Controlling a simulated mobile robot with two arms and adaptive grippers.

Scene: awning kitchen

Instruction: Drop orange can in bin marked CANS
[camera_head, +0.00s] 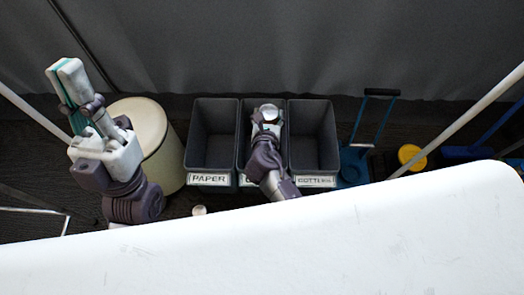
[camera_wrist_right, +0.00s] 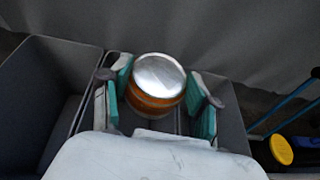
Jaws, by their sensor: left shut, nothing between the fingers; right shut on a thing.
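The orange can (camera_wrist_right: 157,84) shows in the right wrist view with its silver lid toward the camera. My right gripper (camera_wrist_right: 160,92) is shut on it, a teal pad on each side. In the head view the can's pale top (camera_head: 268,112) shows at the tip of my right gripper (camera_head: 267,117), over the middle bin (camera_head: 245,108). That bin's label is mostly covered by my right arm; only its left edge shows. My left gripper (camera_head: 72,80) is raised at the far left, shut and empty.
The left bin (camera_head: 211,105) is marked PAPER and the right bin (camera_head: 313,105) is marked BOTTLES; both look empty. A cream round container (camera_head: 145,118) stands left of them. A blue dustpan (camera_head: 354,163) lies to the right. A white surface (camera_head: 300,250) fills the foreground.

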